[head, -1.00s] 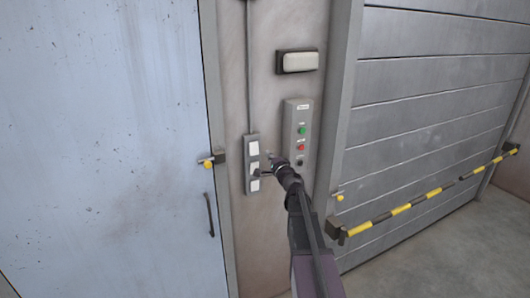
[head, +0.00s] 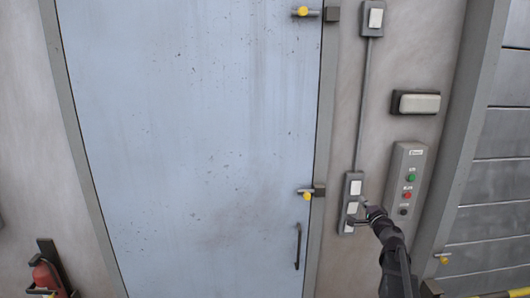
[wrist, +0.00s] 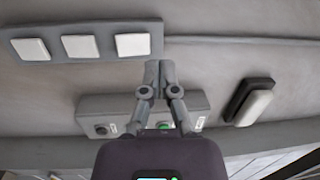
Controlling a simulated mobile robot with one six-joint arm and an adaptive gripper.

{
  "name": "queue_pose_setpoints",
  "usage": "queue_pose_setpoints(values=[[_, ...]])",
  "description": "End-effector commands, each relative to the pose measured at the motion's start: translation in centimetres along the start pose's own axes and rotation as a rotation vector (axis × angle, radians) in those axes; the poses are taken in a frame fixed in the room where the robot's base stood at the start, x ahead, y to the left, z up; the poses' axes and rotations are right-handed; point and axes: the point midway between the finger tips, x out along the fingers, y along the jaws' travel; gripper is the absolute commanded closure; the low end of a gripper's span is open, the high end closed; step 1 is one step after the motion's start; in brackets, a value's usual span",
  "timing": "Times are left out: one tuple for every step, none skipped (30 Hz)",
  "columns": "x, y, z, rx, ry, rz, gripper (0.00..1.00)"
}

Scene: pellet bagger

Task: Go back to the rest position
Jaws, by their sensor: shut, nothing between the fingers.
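My gripper (head: 360,209) is in front of the wall between the blue door and the shutter, at the lower part of a grey switch plate (head: 352,187) with white rockers. In the wrist view my gripper (wrist: 158,66) has its fingertips together with nothing between them. The switch plate (wrist: 88,28) shows above the fingertips there, with three white rockers; I cannot tell whether the fingers touch it. A grey control box (head: 407,185) with green, red and black buttons is just right of my gripper. In the wrist view the box (wrist: 92,104) is partly hidden behind the fingers.
A blue door (head: 200,140) with a dark handle (head: 298,246) fills the left. Yellow-knobbed latches (head: 305,195) stick out at its edge. A white-faced lamp (head: 416,102) is above the box. A red extinguisher (head: 46,276) hangs low left. A grey slatted shutter (head: 500,180) is at right.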

Motion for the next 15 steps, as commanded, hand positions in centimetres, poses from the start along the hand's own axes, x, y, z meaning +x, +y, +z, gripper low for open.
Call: queue_pose_setpoints(values=[[-0.3,0.6,1.7,-0.029,-0.04,0.013,1.0],[-0.3,0.9,2.7,-0.05,-0.067,0.023,1.0],[-0.5,1.4,4.1,-0.078,-0.105,0.037,1.0],[-0.7,1.7,5.2,-0.101,-0.135,0.049,1.0],[-0.9,2.2,6.3,-0.124,-0.167,0.063,1.0],[-1.2,2.8,7.9,-0.157,-0.212,0.082,1.0],[-1.5,3.3,9.0,-0.182,-0.246,0.099,1.0],[-1.8,3.8,10.2,-0.207,-0.279,0.115,1.0],[-2.3,4.6,11.7,-0.24,-0.326,0.138,1.0],[-2.6,5.2,12.8,-0.264,-0.361,0.157,1.0],[-3.0,5.7,13.8,-0.287,-0.395,0.175,1.0],[-3.6,6.5,15.3,-0.318,-0.44,0.202,1.0],[-4.1,7.2,16.3,-0.343,-0.474,0.222,1.0],[-4.6,7.8,17.2,-0.366,-0.506,0.243,1.0],[-5.3,8.7,18.4,-0.396,-0.55,0.272,1.0]])
